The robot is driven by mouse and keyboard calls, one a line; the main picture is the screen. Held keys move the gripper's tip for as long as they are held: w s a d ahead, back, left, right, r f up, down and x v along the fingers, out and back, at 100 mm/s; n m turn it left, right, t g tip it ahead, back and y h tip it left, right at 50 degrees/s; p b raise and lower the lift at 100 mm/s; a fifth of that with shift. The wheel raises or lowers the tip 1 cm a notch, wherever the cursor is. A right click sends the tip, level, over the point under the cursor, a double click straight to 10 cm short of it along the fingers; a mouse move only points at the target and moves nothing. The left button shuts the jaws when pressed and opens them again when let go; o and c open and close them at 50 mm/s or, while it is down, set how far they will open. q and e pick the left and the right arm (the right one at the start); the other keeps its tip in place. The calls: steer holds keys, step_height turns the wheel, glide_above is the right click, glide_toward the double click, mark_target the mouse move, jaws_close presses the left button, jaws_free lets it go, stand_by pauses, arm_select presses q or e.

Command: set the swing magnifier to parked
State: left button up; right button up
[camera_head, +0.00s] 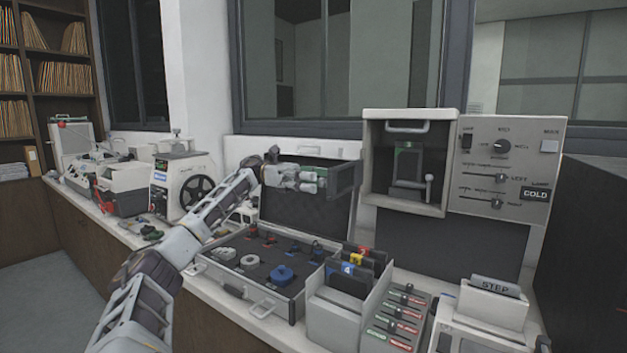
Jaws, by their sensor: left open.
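I cannot make out the swing magnifier for certain; it may be hidden behind my left gripper or too small to tell. My left gripper (300,176) is open. It reaches in from the left to a grey box-like unit (346,177) with a green part inside, above the open case. Whether the gripper touches this unit I cannot tell. My right gripper is not in view.
An open case (292,302) with several fittings lies below my left arm. A divider box (334,322) with numbered cards, a switch block (399,322) and a STEP box (492,300) stand in front of the press. A control panel (525,188) adjoins it. Machines crowd the left bench.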

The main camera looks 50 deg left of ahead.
arm_select(q)
steer(key=v, duration=0.7)
steer(key=shift+a, duration=0.25)
stand_by(0.5)
steer(key=shift+s, duration=0.1)
stand_by(0.7)
